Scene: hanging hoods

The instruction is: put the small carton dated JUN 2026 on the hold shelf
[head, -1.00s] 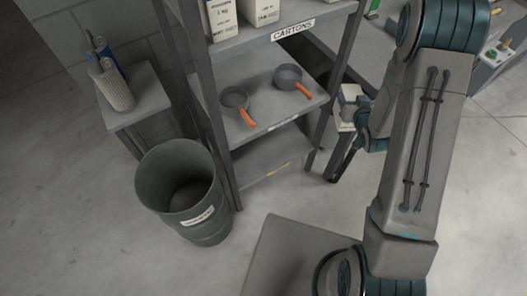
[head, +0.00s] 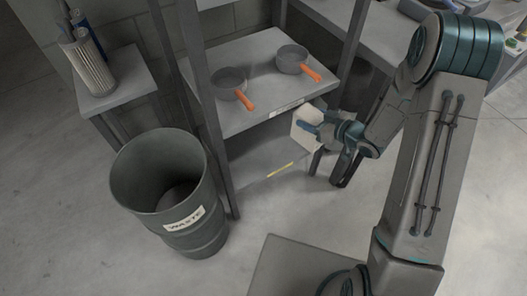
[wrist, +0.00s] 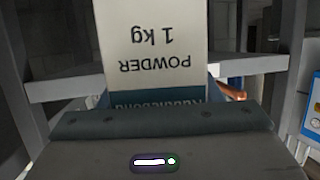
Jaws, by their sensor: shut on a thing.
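My gripper (head: 318,127) is shut on a small white carton (head: 302,134), at the front right of the shelf rack, near the height of the pan shelf (head: 262,90). In the wrist view the carton (wrist: 150,40) fills the top middle, with "POWDER 1 kg" upside down above a dark blue band. No date shows on the side I see. The lowest shelf (head: 255,165) has a yellow strip on its edge and looks empty where visible. The label on the pan shelf is too small to read, so I cannot tell which is the hold shelf.
Two grey pans with orange handles (head: 230,82) (head: 292,58) stand on the middle shelf. A rack post (head: 353,45) rises close to my gripper. A waste bin (head: 165,185) stands at the left front, beside a small side table (head: 120,85).

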